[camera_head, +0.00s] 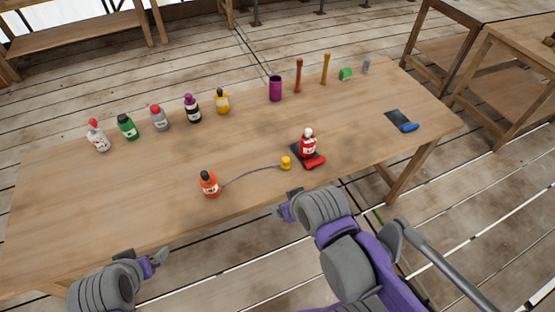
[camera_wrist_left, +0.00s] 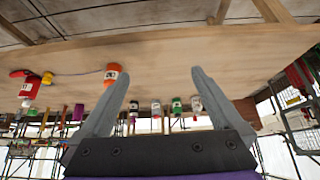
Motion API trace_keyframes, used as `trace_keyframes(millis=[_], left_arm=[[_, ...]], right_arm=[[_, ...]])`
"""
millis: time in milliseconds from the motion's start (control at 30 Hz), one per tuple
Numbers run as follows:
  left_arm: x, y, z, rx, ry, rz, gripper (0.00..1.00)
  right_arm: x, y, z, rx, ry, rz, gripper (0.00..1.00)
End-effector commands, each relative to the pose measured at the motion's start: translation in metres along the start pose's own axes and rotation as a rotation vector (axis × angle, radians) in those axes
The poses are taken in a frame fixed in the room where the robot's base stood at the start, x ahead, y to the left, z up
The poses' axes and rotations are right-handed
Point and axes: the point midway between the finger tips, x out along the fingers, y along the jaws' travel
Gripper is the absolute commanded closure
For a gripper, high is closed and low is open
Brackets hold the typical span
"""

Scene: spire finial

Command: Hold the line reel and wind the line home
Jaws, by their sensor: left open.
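A thin purple line (camera_head: 247,174) lies in a slack curve on the wooden table. It runs from an orange bottle-like piece (camera_head: 209,184) with a dark top and white label to a small yellow piece (camera_head: 286,163); I cannot tell which is the reel. The left wrist view also shows the orange piece (camera_wrist_left: 112,74) and the yellow piece (camera_wrist_left: 48,77). My left gripper (camera_head: 160,257) is open and empty off the table's front edge, apart from the orange piece. My right gripper (camera_head: 284,212) is near the front edge below the yellow piece; its fingers are not clear.
A red bottle (camera_head: 308,143) stands on a dark pad with a red handle (camera_head: 313,162), right of the yellow piece. Several bottles (camera_head: 159,118) line the back left. A purple cup (camera_head: 275,89) stands at the back. A blue-handled dark pad (camera_head: 400,119) lies right. The left front table is clear.

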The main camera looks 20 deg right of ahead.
Motion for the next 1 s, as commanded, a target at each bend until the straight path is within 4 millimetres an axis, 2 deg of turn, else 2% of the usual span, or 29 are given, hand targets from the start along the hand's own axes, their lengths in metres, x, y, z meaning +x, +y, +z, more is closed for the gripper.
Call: trace_keyframes(millis=[267, 367, 467, 667, 1000], left_arm=[[0.001, 0.001, 0.002, -0.011, -0.008, 0.004, 0.0], [0.004, 0.004, 0.004, -0.061, -0.038, 0.024, 0.0], [0.012, 0.012, 0.006, -0.167, -0.1, 0.064, 0.0], [0.046, 0.036, -0.003, -0.486, -0.277, 0.174, 0.0], [0.117, 0.072, -0.052, -1.001, -0.599, 0.347, 0.0]], right_arm=[[0.001, 0.0, 0.004, 0.0, -0.004, 0.0, 0.23], [0.005, 0.0, 0.014, 0.0, -0.017, 0.0, 0.23], [0.015, 0.0, 0.034, 0.0, -0.04, 0.0, 0.23], [0.043, 0.0, 0.079, 0.0, -0.083, 0.0, 0.23], [0.087, 0.0, 0.128, 0.0, -0.117, 0.0, 0.23]])
